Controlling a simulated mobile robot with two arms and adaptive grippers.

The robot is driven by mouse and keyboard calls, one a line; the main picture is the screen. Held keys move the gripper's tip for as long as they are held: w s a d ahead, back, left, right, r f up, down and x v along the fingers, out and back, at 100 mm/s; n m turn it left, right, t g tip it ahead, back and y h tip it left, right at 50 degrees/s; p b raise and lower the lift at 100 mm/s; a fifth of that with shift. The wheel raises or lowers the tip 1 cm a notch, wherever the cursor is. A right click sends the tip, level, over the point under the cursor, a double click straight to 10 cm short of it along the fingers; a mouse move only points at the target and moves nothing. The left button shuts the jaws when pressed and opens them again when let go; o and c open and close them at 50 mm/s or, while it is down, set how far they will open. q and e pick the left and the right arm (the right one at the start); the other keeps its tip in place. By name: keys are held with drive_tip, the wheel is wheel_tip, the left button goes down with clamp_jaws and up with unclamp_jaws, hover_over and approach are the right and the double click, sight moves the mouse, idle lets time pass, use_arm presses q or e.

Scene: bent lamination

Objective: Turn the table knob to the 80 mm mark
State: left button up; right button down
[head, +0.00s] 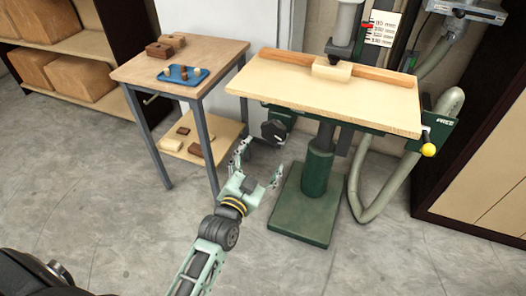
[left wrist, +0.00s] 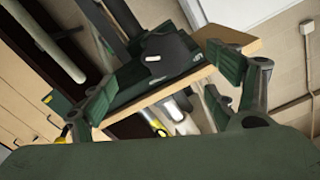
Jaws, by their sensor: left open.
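The black knob (head: 274,131) sits on the left end of the green frame under the machine's wooden table (head: 320,95). The knob also shows in the left wrist view (left wrist: 168,52), with a white mark on its face. My left gripper (head: 260,162) is open and empty, below the knob and apart from it. In the left wrist view its fingers (left wrist: 168,88) stand either side of the knob, which lies beyond them. A white scale (head: 380,30) with mm marks stands behind the table; a red pointer (head: 367,25) is near its upper marks, exact reading unclear. My right gripper is out of view.
A side table (head: 215,52) with a blue tray (head: 182,75) and wood blocks stands left of the machine. A green column (head: 317,172) rises from its base plate (head: 303,215). A yellow-ended handle (head: 428,150) is at the right. Floor around my left arm is clear.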

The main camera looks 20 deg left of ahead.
sight(272, 133)
use_arm(q)
drive_tip(key=w+m, duration=0.3)
drive_tip(key=m, duration=0.6)
drive_tip(key=w+m+b, duration=0.1)
drive_tip(key=w+m, duration=0.3)
drive_tip(key=m, duration=0.6)
drive_tip(key=w+r+m+b, duration=0.1)
drive_tip(key=w+m, duration=0.2)
drive_tip(key=m, duration=0.7)
drive_tip(key=shift+w+a, duration=0.1)
drive_tip(key=shift+w, duration=0.25)
drive_tip(key=c, duration=1.1)
